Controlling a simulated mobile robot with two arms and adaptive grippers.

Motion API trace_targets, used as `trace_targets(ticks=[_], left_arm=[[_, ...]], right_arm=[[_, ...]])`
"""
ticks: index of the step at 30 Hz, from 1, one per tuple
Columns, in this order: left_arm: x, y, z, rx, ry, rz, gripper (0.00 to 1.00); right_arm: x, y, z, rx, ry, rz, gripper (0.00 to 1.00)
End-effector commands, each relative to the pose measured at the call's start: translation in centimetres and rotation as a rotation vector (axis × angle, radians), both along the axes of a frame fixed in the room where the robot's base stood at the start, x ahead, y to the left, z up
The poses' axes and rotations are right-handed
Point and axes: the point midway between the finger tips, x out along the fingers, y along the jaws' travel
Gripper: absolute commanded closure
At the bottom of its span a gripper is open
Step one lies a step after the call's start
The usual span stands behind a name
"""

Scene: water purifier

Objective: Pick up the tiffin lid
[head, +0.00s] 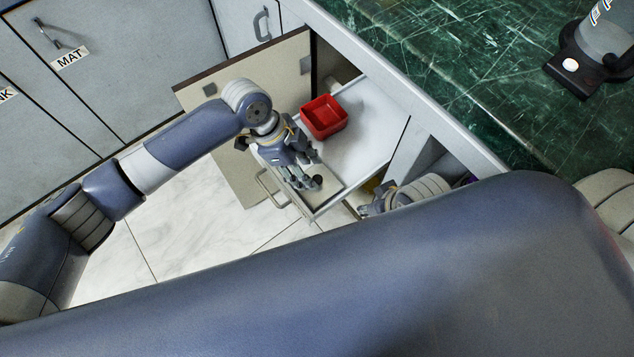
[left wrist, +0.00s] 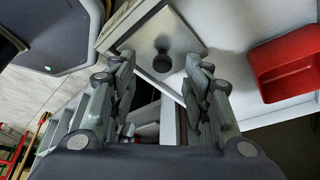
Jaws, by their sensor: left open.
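The tiffin lid (left wrist: 186,36) is a flat, pale square plate with a round black knob (left wrist: 162,62). It lies at the front end of the open white drawer. In the head view the knob (head: 317,181) shows beside the fingers, and most of the lid is hard to make out. My left gripper (head: 302,180) is open and empty over the drawer front. In the left wrist view the knob appears between and beyond its two fingertips (left wrist: 160,68). My right gripper (head: 376,206) is partly hidden by my own body, and its fingers are unclear.
A red open box (head: 323,117) stands farther back in the drawer (head: 372,125) and also shows in the left wrist view (left wrist: 287,68). An open cabinet door (head: 225,160) stands left of the drawer. A green marble counter (head: 480,70) is at the right.

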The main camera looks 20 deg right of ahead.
Motion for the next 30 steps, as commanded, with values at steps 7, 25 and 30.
trace_targets(ticks=[7,25,30], left_arm=[[-0.5,-1.7,-3.5,0.001,0.0,0.0,0.56],[-0.5,-2.0,-3.9,0.001,0.0,0.0,1.0],[-0.5,-1.9,-3.9,0.001,0.0,0.0,1.0]], right_arm=[[-0.2,-0.1,-0.8,-0.001,-0.002,0.0,0.73],[-0.2,-0.1,-0.8,-0.001,-0.002,0.0,0.73],[-0.2,-0.1,-0.8,-0.001,-0.002,0.0,0.73]])
